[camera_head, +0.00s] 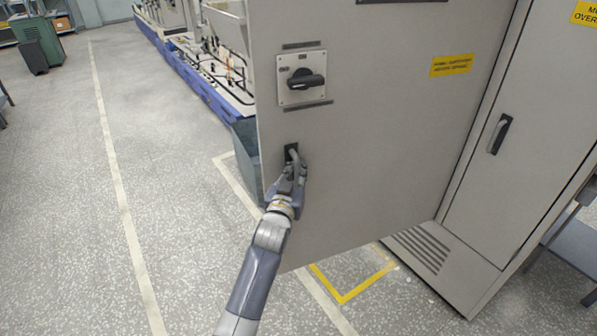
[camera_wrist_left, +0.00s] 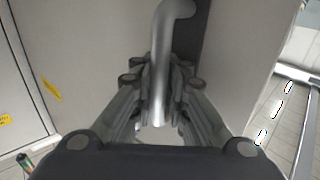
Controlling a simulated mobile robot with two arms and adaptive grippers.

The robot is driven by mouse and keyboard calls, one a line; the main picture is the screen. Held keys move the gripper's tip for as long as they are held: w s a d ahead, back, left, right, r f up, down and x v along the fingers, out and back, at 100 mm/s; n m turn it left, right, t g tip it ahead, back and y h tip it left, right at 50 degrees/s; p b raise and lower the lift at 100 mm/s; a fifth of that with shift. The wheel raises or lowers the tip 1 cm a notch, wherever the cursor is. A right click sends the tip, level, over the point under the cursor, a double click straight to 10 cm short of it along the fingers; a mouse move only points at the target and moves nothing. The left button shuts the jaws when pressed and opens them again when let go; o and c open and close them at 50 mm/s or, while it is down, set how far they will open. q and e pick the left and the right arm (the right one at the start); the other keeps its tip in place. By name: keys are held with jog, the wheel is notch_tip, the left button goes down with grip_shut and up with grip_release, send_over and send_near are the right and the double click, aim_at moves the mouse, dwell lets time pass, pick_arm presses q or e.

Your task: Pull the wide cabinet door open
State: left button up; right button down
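The wide cabinet door (camera_head: 380,130) is a light grey panel that stands swung out from the cabinet, hinged on its right side. It has a black rotary switch (camera_head: 305,79) on a plate and a handle on a dark mount (camera_head: 291,150) near its left edge. My left gripper (camera_head: 294,168) is at this handle. In the left wrist view the metal handle bar (camera_wrist_left: 161,70) runs down between the fingers (camera_wrist_left: 160,100), which close around it from both sides. My right gripper is in neither view.
A narrower cabinet door (camera_head: 535,130) with a black handle (camera_head: 499,134) is shut on the right. A vent grille (camera_head: 420,248) lies in the base. Yellow floor tape (camera_head: 345,298) shows under the wide door. A long blue machine (camera_head: 205,75) stands behind.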

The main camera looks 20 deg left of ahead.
pick_arm(q)
jog(key=o, duration=0.4)
jog(key=shift+s+a, duration=0.1)
jog(key=shift+a, duration=0.15)
jog(key=shift+c, duration=0.2)
jog(key=shift+s+a, duration=0.1)
jog(key=shift+s+d+f, duration=0.1)
jog(key=shift+s+d, duration=0.2)
jog(key=shift+s, duration=0.2)
jog(key=s, duration=1.1)
jog(key=shift+d, duration=0.15)
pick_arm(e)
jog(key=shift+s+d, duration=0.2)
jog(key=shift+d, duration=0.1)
